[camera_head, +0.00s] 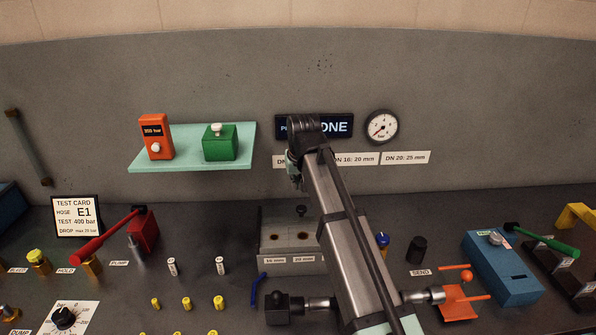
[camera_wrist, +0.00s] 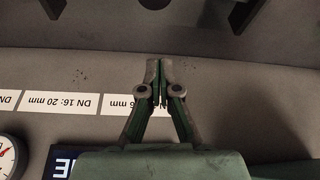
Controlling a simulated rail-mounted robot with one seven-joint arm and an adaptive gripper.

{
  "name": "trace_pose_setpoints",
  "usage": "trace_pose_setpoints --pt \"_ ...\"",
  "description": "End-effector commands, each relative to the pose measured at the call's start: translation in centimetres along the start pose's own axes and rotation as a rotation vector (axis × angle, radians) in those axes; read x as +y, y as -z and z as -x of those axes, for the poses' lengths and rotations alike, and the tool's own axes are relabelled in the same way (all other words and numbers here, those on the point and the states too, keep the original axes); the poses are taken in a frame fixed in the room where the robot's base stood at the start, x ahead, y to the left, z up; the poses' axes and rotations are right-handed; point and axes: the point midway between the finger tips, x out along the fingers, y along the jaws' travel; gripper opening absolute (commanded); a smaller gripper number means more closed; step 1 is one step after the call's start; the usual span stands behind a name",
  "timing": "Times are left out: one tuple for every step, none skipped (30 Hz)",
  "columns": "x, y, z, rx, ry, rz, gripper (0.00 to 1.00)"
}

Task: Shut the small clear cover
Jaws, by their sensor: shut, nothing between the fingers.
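My gripper (camera_head: 295,178) is shut and empty. In the head view it is small and partly hidden by my arm, in front of the wall labels and above the grey box. In the wrist view its fingertips (camera_wrist: 160,68) meet in front of the grey wall. A low grey box (camera_head: 291,257) with two holes on top stands on the bench below. A black knob (camera_head: 301,211) shows at its back, on what may be a raised see-through panel. I cannot tell for sure that this is the small clear cover. My arm hides the box's right end.
A mint shelf (camera_head: 190,166) with an orange device (camera_head: 156,137) and a green box (camera_head: 220,144) is on the wall at left. A gauge (camera_head: 381,127) hangs at right. A red lever (camera_head: 104,236), a blue box (camera_head: 503,266) and several small fittings crowd the bench.

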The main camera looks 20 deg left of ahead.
Motion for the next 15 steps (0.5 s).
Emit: trace_pose_setpoints --pt "0.0 0.0 -0.8 -0.002 0.0 0.0 0.0" --pt "0.0 0.0 -1.4 -0.003 0.0 0.0 0.0" --pt "0.0 0.0 -2.1 -0.002 -0.001 0.0 0.0" --pt "0.0 0.0 -2.6 -0.001 -0.001 0.0 0.0" --pt "0.0 -0.2 -2.9 -0.002 -0.001 0.0 0.0" --pt "0.1 -1.3 -2.3 0.0 -0.001 0.0 0.0" --pt "0.1 -1.8 -2.2 0.0 -0.001 0.0 0.0" --pt "0.0 -2.2 -2.1 0.0 -0.001 0.0 0.0" --pt "0.0 -2.6 -2.1 0.001 -0.001 0.0 0.0" --pt "0.0 -2.9 -2.0 0.001 -0.001 0.0 0.0" --pt "0.0 -3.1 -2.0 0.001 -0.001 0.0 0.0" --pt "0.0 -3.4 -2.0 0.001 -0.001 0.0 0.0" --pt "0.0 -3.5 -2.0 0.001 -0.001 0.0 0.0" --pt "0.0 -3.7 -2.0 0.002 -0.001 0.0 0.0" --pt "0.0 -3.8 -2.0 0.002 -0.001 0.0 0.0"
